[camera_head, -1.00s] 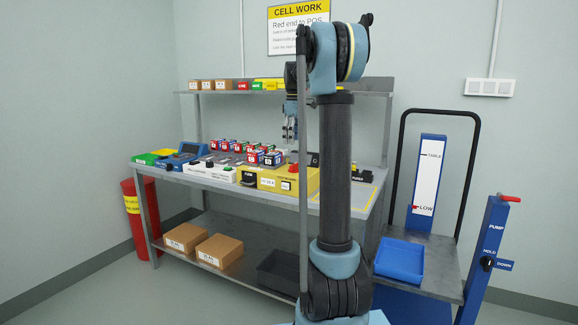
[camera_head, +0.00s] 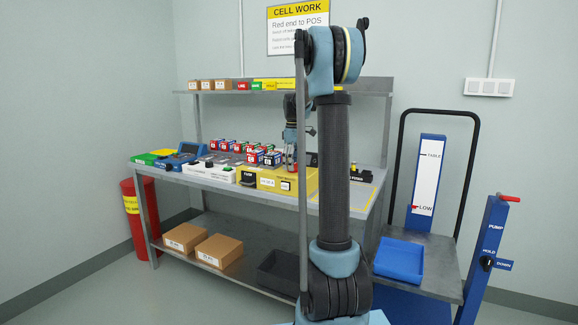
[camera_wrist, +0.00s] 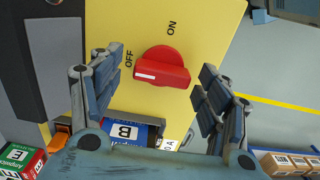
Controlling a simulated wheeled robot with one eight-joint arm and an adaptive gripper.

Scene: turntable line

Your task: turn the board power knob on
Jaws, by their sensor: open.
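The red board power knob (camera_wrist: 162,68) sits on a yellow panel (camera_wrist: 205,30) in the wrist view. Its white mark is at the left end of its bar, beside the OFF label (camera_wrist: 129,58). The ON label (camera_wrist: 171,27) is above the knob. My gripper (camera_wrist: 160,80) is open, with one finger to the left of the knob and one to the right, gaps showing on both sides. In the head view my gripper (camera_head: 291,157) is down at the yellow box (camera_head: 268,180) on the bench, and the knob cannot be made out there.
A battery marked B (camera_wrist: 125,131) is in a holder below the knob. A dark grey block (camera_wrist: 50,60) is at the left of the wrist view. Several red and blue batteries (camera_head: 262,157) stand on the bench left of my gripper.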

